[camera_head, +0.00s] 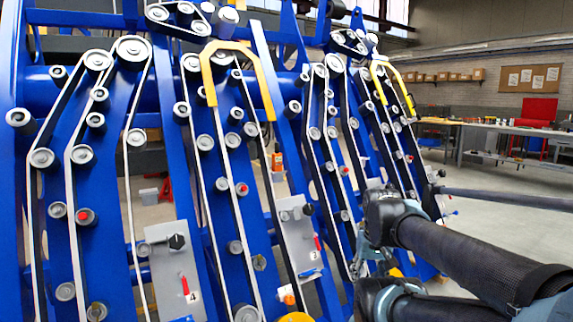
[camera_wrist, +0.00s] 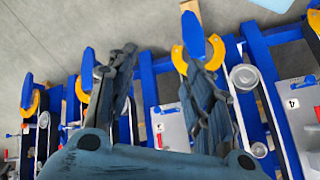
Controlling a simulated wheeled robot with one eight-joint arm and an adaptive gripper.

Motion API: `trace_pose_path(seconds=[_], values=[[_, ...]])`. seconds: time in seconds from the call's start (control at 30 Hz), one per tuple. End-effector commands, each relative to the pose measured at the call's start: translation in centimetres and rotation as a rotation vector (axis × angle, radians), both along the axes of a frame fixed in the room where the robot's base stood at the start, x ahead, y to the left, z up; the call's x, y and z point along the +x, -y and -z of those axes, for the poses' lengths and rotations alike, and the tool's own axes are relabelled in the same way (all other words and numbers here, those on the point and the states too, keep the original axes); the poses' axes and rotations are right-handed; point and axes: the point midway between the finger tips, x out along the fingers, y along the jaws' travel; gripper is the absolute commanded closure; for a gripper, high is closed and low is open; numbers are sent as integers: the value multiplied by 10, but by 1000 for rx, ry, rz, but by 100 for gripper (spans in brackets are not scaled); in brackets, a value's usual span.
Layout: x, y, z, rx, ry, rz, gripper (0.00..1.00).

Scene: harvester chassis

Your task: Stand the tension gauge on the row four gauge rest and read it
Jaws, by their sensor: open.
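The row four plate (camera_head: 160,262) is grey, with a black knob, a red lever and a label "4". It also shows at the right edge of the wrist view (camera_wrist: 295,125). I cannot make out the tension gauge or the gauge rest for certain in either view. My gripper (camera_wrist: 163,75) is open, with its two dark fingers spread apart and nothing seen between them. In the head view my gripper (camera_head: 368,262) is right of the row three plate (camera_head: 298,235), partly hidden by my arm.
Blue sloping chassis beams (camera_head: 175,150) carry several grey rollers and pale belts. Yellow arched guards (camera_head: 232,46) stand out from them. An orange part (camera_head: 290,300) shows low in front. A workbench (camera_head: 510,130) stands along the far wall. Open floor (camera_head: 490,225) lies to the right.

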Motion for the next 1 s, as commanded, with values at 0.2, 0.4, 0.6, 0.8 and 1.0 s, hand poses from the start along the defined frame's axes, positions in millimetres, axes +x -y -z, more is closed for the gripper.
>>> trace_pose_path(seconds=[0.2, 0.4, 0.6, 0.8, 1.0], values=[[32, -17, -22, 82, 51, 118, 45], [98, -47, -62, 255, 122, 344, 45], [170, -80, -99, 454, 159, 581, 45], [243, -113, -132, 667, 159, 819, 45], [316, -146, -160, 890, 116, 1057, 45]])
